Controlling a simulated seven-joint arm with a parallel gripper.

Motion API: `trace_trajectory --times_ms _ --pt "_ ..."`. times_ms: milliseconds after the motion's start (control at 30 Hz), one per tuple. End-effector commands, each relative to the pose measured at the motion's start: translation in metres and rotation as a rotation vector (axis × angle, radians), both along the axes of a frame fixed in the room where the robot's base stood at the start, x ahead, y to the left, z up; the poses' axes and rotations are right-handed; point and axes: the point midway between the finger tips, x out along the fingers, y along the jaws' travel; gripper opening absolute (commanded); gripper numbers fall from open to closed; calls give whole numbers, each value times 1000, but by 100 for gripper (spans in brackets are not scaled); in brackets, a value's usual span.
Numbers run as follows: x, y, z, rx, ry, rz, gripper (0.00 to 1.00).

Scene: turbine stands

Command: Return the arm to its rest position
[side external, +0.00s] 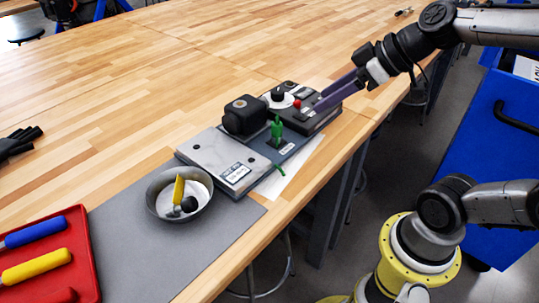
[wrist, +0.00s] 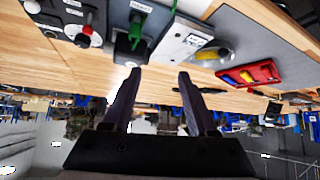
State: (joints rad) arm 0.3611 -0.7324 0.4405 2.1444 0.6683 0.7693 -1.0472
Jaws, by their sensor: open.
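My gripper (side external: 338,93) is at the upper right in the side view, above the right end of the turbine stand gear. Its two dark purple fingers are apart with nothing between them; they also show in the wrist view (wrist: 158,88). Below and left of the fingertips is a dark control box (side external: 312,121) with a red button and a white dial. Left of it are a black block-shaped unit (side external: 244,115), a green upright piece (side external: 277,132) and a grey plate (side external: 222,158) with a label.
A round metal bowl (side external: 158,202) holding a yellow-and-black item stands on a grey mat (side external: 122,254). A red tray (side external: 80,234) holds blue and yellow handled tools. Black objects (side external: 18,141) lie at the left edge. The back of the wooden table (side external: 200,60) is mostly clear.

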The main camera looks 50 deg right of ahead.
Motion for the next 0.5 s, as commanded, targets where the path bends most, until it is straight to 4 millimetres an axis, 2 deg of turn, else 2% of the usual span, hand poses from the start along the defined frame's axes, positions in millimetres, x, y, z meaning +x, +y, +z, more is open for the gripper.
trace_trajectory --times_ms 33,100,200,300,500 --pt "-15 18 0 -17 23 49 58" --pt "-37 33 -3 -38 64 78 58" --pt "-66 40 -10 -70 120 74 58" --pt "-86 33 -19 -94 166 12 58" --pt "-107 6 -36 -94 242 -201 58"
